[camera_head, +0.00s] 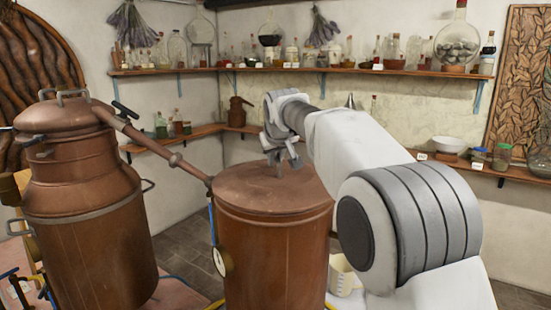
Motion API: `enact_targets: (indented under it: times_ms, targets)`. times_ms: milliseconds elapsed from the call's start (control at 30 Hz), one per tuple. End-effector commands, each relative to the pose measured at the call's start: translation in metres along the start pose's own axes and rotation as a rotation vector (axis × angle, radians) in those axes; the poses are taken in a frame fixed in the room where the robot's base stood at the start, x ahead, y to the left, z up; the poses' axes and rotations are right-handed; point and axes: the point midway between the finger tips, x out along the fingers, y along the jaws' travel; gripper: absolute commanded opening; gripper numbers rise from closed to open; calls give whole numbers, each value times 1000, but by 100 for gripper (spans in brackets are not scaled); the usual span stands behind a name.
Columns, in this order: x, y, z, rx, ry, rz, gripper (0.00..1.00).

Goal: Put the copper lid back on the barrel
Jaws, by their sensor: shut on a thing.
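The copper barrel (275,262) stands upright in the middle foreground. The round copper lid (250,190) lies over its top and looks close to level. Whether its rim is fully seated all round I cannot tell. My gripper (280,168) reaches down from above to the middle of the lid, with its fingers shut on what appears to be the lid's small central handle. The handle itself is mostly hidden by the fingers. My arm comes in from the right and blocks the view behind and right of the barrel.
A large copper still (85,215) stands left, its pipe (160,145) sloping down to the barrel's left rim. A round gauge (222,261) sits on the barrel's left side. A pale jug (342,275) stands low at right. Shelves (350,70) of bottles line the walls.

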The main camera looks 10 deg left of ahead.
Motion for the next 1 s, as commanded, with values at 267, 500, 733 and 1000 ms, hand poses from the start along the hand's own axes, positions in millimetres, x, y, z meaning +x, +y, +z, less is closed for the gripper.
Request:
enact_targets:
  times_ms: [267,500,733,1000]
  targets:
    - [-1,0,-1,0,5,1,0]
    - [0,0,0,0,5,1,0]
    - [2,0,1,0,5,1,19]
    - [2,-1,2,0,2,0,51]
